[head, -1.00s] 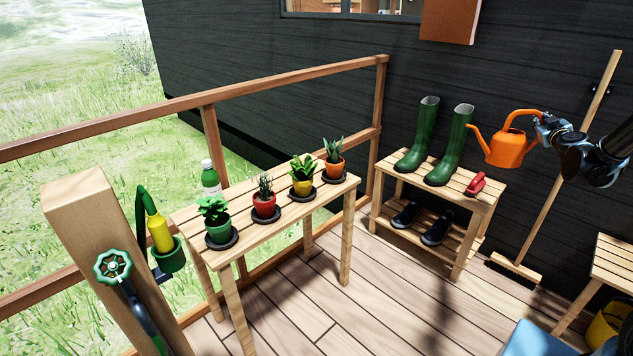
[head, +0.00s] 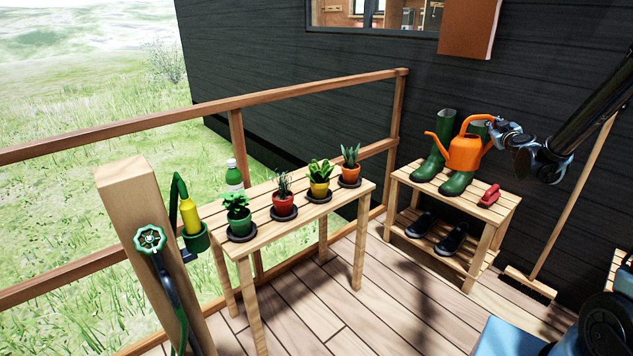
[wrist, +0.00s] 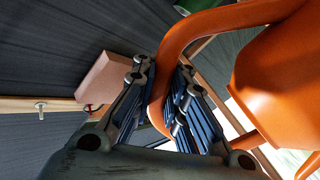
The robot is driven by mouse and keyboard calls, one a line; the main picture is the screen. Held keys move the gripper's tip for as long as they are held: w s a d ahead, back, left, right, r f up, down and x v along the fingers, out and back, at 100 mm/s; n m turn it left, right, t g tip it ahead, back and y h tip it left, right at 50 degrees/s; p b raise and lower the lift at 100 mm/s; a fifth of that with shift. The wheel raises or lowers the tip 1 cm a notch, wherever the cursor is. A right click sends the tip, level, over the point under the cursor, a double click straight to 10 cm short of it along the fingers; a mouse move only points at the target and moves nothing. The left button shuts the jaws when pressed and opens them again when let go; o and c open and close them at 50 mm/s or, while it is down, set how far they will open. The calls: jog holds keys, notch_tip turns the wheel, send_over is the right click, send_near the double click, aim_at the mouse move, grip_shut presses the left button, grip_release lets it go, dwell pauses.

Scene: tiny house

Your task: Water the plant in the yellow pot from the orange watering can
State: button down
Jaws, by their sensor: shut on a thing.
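My gripper (head: 497,133) is shut on the handle of the orange watering can (head: 465,153) and holds it in the air in front of the green boots. In the wrist view the can's handle (wrist: 168,75) runs between the two fingers (wrist: 165,100), with the can's body (wrist: 280,80) at the right. The can looks about upright, its spout pointing left. The yellow pot (head: 319,188) with a leafy green plant (head: 319,170) stands on a black saucer on the slatted table (head: 262,228), left of the can and apart from it.
An orange pot (head: 350,172), a red pot (head: 283,204) and a green pot (head: 240,222) share the table with a bottle (head: 233,174). A shoe bench (head: 505,208) holds boots and a red object (head: 489,195). A broom (head: 565,205) leans on the wall. A post with a tap (head: 150,239) stands left.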

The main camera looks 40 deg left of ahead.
jog(key=shift+w+d+h, duration=0.3)
jog(key=shift+d, duration=0.2)
dwell(0.8)
jog(key=shift+w+d+r+t, duration=0.1)
jog(key=shift+d+r+t, duration=0.05)
jog(key=shift+r+t, duration=0.25)
dwell(0.5)
